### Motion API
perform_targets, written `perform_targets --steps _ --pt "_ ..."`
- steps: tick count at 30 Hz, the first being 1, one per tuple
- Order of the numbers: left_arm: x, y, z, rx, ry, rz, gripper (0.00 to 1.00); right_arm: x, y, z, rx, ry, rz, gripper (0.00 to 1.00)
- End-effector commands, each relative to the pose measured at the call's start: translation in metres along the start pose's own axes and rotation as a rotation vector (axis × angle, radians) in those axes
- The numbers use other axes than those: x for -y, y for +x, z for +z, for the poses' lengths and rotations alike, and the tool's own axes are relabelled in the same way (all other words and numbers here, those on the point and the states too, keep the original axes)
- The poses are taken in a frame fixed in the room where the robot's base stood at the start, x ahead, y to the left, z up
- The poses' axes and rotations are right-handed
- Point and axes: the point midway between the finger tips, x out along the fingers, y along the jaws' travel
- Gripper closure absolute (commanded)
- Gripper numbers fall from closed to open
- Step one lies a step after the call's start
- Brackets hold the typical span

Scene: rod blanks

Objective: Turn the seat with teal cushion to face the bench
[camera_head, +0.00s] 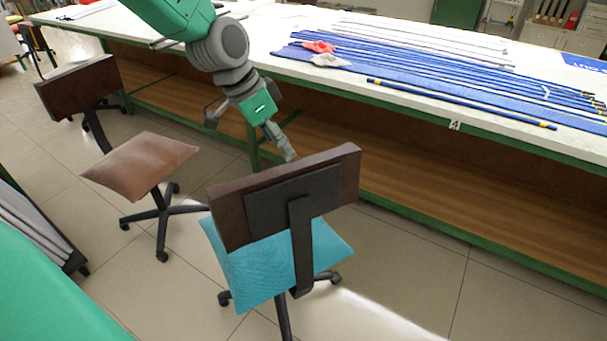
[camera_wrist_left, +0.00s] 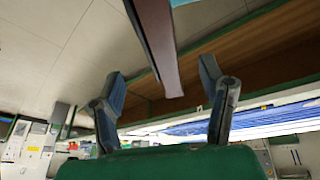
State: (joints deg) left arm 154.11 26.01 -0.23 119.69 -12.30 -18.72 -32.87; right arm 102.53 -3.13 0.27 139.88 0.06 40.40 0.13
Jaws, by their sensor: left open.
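The seat with teal cushion (camera_head: 262,268) stands on the floor in front of the long bench (camera_head: 407,97). Its dark brown backrest (camera_head: 228,213) shows its rear, with a black plate and bent support bar, toward the head camera. The bar passes in front of the cushion, which lies partly hidden behind it. My left gripper (camera_head: 250,140) is open above the far upper edge of the backrest, on the bench side. In the left wrist view, the backrest (camera_wrist_left: 157,42) reaches in between the spread fingers (camera_wrist_left: 163,72); contact cannot be told. My right gripper is not in view.
A second seat with a brown cushion (camera_head: 140,164) stands to the left. Blue rods (camera_head: 440,85) and gloves (camera_head: 322,47) lie on the bench. The bench has a wooden lower shelf (camera_head: 420,190). Tiled floor is clear at the right front.

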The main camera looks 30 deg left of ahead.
Motion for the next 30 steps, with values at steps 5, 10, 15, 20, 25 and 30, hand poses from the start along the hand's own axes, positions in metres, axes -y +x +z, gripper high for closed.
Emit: perform_targets --steps 5,10,15,20,25,30 --pt "0.001 0.045 0.001 0.007 -0.002 0.003 0.36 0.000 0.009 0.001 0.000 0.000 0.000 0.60" --pt "0.000 0.079 0.001 0.006 -0.001 0.003 0.36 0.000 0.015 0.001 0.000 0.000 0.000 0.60" --pt "0.000 0.101 0.001 0.004 -0.001 0.002 0.36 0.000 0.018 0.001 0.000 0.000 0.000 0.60" --pt "0.001 0.111 0.000 0.002 -0.001 0.001 0.36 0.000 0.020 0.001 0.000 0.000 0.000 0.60" --pt "0.000 0.112 0.000 0.001 -0.001 0.001 0.36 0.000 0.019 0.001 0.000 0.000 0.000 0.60" --pt "0.000 0.112 0.000 0.001 -0.001 0.001 0.50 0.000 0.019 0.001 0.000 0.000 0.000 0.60"
